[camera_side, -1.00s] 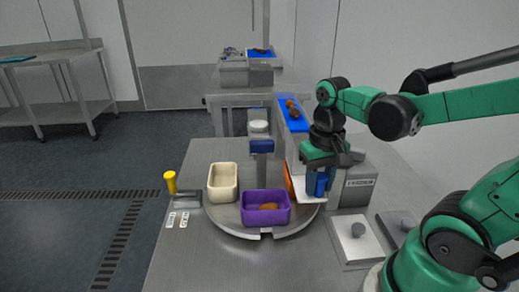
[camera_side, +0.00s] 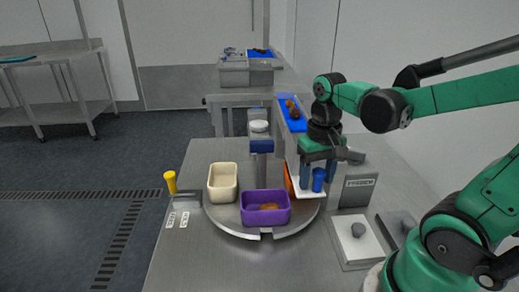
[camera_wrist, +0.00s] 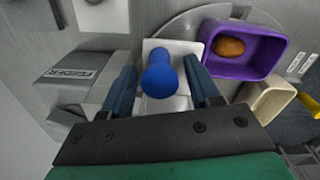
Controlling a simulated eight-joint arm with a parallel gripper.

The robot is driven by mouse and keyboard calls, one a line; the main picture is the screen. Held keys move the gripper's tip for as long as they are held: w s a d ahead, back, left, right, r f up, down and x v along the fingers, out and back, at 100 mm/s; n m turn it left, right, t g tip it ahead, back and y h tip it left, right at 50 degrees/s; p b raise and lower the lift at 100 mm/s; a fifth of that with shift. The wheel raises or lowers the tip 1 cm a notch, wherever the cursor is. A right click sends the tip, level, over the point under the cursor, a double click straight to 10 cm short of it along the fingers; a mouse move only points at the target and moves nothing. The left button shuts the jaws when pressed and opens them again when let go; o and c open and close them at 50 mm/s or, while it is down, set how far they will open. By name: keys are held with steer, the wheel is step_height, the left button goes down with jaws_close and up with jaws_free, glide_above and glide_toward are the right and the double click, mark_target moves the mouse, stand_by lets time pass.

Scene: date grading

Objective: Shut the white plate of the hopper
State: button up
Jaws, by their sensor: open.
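The white plate (camera_side: 309,193) sticks out from the foot of the hopper (camera_side: 288,150), over the turntable's right side. Its upright blue knob (camera_side: 318,179) stands on it. In the wrist view the knob (camera_wrist: 159,76) sits on the pale plate (camera_wrist: 178,46). My gripper (camera_side: 317,176) is at the knob, pointing down. In the wrist view my gripper (camera_wrist: 161,70) is open, with one finger on each side of the knob and a gap to both. The part of the plate under the hopper is hidden.
The turntable (camera_side: 250,234) carries a purple bin (camera_side: 265,218) with a brown date (camera_side: 268,206) and a cream bin (camera_side: 222,195). A blue chute (camera_side: 292,122) with dates is above. A grey labelled box (camera_side: 358,187) stands close on the right. A yellow-topped lever (camera_side: 170,182) is at left.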

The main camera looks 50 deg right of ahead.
steer(key=shift+r, duration=2.7)
steer(key=w+a+f+n+t, duration=0.2)
steer(key=w+a+n+t, duration=0.2)
steer(key=a+n+t, duration=0.2)
steer(key=shift+a+t, duration=0.5)
steer(key=shift+t, duration=0.1)
